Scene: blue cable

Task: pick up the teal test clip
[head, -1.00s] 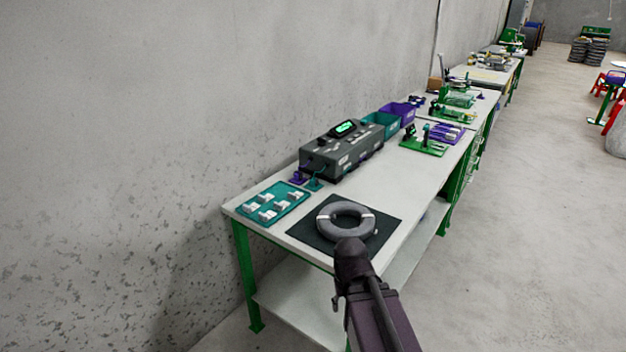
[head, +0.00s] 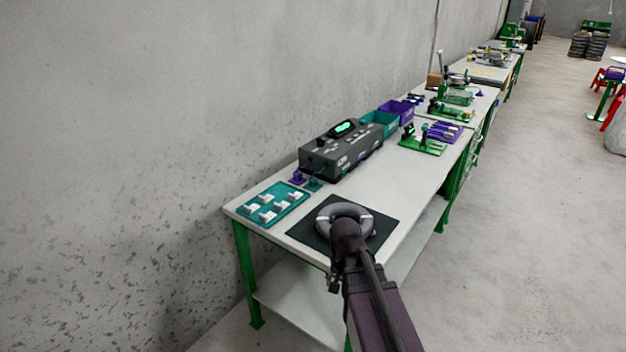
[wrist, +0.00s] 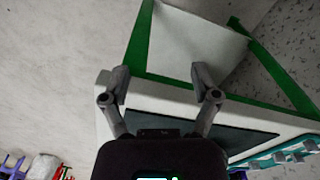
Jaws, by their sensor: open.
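The teal test clip (head: 313,185) lies on the workbench at the front of the grey tester, right beside a purple clip (head: 297,178). It is small in the head view, and I cannot make it out in the wrist view. My gripper (wrist: 163,78) is open and empty in the wrist view, with its fingers spread over the bench edge.
A teal tray (head: 252,218) with white pieces is at the near left. The grey tester (head: 350,155) and a teal bin (head: 380,124) stand along the wall.

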